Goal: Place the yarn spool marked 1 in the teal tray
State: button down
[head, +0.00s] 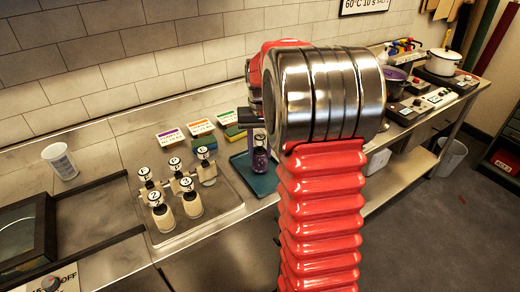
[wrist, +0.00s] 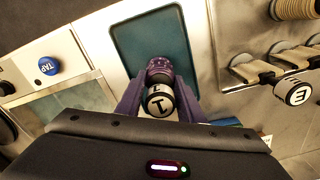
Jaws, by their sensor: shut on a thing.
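The yarn spool marked 1 (wrist: 159,101) has a white cap with a black 1 and dark purple yarn. It sits between the jaws of my gripper (wrist: 160,88), which is shut on it. In the head view the purple spool (head: 261,158) shows over the teal tray, just left of my arm. The teal tray (head: 266,185) is flat and lies on the counter. In the wrist view the tray (wrist: 150,35) lies beyond the spool and its visible part is empty. I cannot tell whether the spool touches the tray. My arm hides the tray's right side in the head view.
Several cream spools with numbered caps stand on a metal board (head: 222,203) left of the tray. Three colored label cards (head: 171,136) and sponges lie behind. A clear cup (head: 60,161) stands far left. Pots and a burner (head: 441,77) are at the right.

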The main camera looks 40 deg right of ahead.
aim_at(260, 136)
jog(key=shift+f, duration=0.4)
dwell(0.5)
jog(key=c, duration=0.7)
grip_release()
jog(key=shift+r, duration=3.5)
jog(key=shift+w, duration=0.1)
